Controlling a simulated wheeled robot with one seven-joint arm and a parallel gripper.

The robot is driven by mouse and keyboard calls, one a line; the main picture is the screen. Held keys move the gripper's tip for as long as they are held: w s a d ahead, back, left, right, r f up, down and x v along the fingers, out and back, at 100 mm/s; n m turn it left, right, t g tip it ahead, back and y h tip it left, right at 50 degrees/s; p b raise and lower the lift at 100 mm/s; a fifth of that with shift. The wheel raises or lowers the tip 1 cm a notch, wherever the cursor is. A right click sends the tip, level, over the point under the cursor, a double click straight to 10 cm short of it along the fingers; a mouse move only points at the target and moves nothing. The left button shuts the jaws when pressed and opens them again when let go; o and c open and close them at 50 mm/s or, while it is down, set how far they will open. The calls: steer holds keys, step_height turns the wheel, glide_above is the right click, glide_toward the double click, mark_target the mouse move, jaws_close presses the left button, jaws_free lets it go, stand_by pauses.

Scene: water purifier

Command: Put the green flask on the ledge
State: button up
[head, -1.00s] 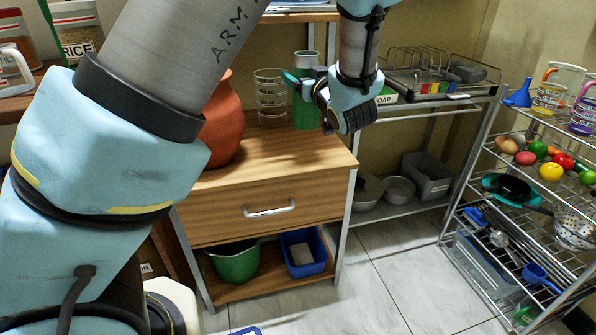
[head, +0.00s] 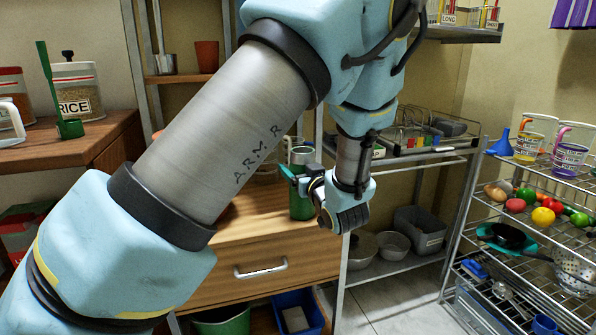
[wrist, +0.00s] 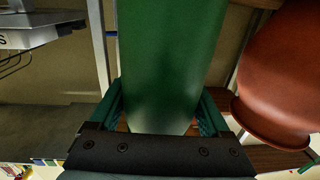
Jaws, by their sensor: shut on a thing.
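The green flask (head: 301,202) is upright over the wooden cabinet top, with a grey cap on top. My gripper (head: 304,183) is shut on its body from the right side. Whether the flask's base touches the cabinet top is hard to tell. In the wrist view the flask (wrist: 172,60) fills the middle between my two green fingers (wrist: 160,112). No place is clearly marked as the ledge; a wooden shelf (head: 180,79) is on the back wall at upper left, partly hidden by my arm.
The shelf holds a brown pot (head: 207,55) and a metal cup (head: 165,64). A terracotta jar (wrist: 283,75) is close to the flask in the wrist view. A dish-rack stand (head: 425,148) and a wire rack (head: 540,205) are at right. My arm hides much of the cabinet.

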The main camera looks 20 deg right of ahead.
steer(key=o, duration=1.4)
steer(key=shift+r, duration=0.15)
steer(key=s+p, duration=0.1)
steer(key=s, duration=1.1)
steer(key=shift+a, duration=0.25)
